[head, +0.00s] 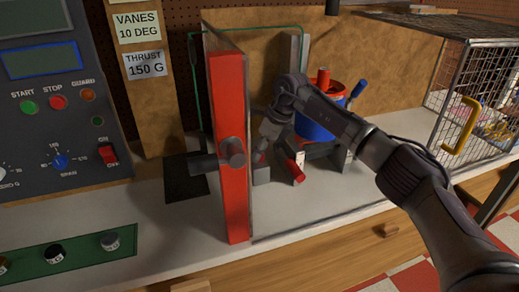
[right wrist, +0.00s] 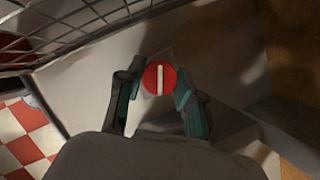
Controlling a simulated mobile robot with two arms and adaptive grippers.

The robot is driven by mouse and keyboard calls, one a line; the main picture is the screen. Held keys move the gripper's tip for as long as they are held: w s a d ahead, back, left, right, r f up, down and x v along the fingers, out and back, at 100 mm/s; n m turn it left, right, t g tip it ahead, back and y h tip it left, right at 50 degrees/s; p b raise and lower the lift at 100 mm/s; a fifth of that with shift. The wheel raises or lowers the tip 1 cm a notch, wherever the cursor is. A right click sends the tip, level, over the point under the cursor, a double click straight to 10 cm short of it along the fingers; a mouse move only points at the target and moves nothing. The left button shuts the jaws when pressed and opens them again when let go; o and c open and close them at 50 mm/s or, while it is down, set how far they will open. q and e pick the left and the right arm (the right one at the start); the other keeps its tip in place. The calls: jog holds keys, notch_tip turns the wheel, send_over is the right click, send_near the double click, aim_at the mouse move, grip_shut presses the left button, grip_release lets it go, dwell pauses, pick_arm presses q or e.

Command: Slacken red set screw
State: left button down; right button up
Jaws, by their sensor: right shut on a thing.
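The red set screw (right wrist: 160,78) shows in the right wrist view as a round red head with a white slot. The slot stands nearly upright in that picture. My right gripper (right wrist: 159,92) has a finger on each side of the head and is shut on it. In the head view my right gripper (head: 262,153) reaches down behind the red-edged clear guard panel (head: 228,185), left of the blue and red rotor unit (head: 317,127). The screw is mostly hidden there by the fingers. My left gripper is in neither view.
A wire cage (head: 470,110) with a yellow handle stands at right. A control panel (head: 60,95) stands at left. The white bench front (head: 345,195) is mostly clear.

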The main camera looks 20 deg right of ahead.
jog(key=shift+w+r+n+g+y, duration=0.15)
jog(key=shift+n+g, duration=0.25)
jog(key=shift+n, duration=0.75)
jog(key=shift+s+f+n+g+y, duration=0.15)
jog(key=shift+n+g, duration=0.25)
jog(key=shift+n, duration=0.75)
jog(key=shift+w+r+p, duration=0.1)
jog(key=shift+p, duration=0.2)
jog(key=o, duration=1.2)
jog(key=shift+c, duration=0.2)
notch_tip(320, 180, up, 10)
jog(key=shift+f, duration=0.2)
